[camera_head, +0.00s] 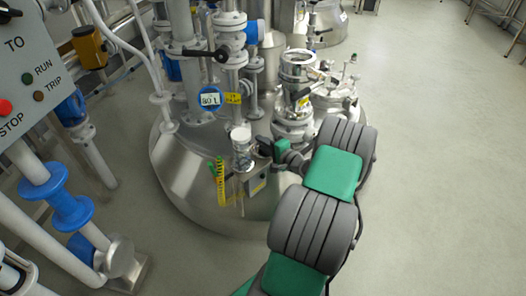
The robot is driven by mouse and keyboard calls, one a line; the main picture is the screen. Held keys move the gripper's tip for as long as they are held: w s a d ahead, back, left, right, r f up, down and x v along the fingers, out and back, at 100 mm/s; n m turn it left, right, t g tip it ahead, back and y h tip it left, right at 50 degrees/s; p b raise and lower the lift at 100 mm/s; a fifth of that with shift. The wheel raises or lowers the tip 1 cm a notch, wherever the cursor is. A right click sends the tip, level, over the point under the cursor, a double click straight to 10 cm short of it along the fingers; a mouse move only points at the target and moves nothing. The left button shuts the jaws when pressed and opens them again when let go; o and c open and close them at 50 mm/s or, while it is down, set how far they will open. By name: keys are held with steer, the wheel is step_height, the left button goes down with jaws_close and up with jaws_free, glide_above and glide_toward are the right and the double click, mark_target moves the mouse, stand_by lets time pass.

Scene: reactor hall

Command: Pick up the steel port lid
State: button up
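A short upright steel cylinder with a pale round top (241,140) stands on the domed steel vessel (180,165); its top may be the port lid, but I cannot tell for sure. My arm reaches in from the lower right. My gripper (262,148) is small and dark at the arm's far end, just right of this cylinder. I cannot tell whether they touch. The fingers are too small and partly hidden, so their opening does not show.
Pipes and valves with a black handle (205,54) rise behind the cylinder. A steel fitting with a round top (298,62) stands to the right. A yellow-marked strip (221,182) hangs at the vessel's front. A control panel (28,75) is at left. Open floor (440,140) lies right.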

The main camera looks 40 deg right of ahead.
jaws_close()
steer(key=shift+a, duration=0.1)
stand_by(0.8)
steer(key=shift+r, duration=0.15)
step_height(320, 180, up, 4)
steer(key=shift+s+p, duration=0.15)
steer(key=shift+p, duration=1)
steer(key=s+a+r+p, duration=0.4)
steer(key=s+r, duration=0.4)
steer(key=s, duration=0.4)
steer(key=shift+s+a+r, duration=0.25)
steer(key=shift+a+r, duration=0.15)
steer(key=shift+a, duration=0.3)
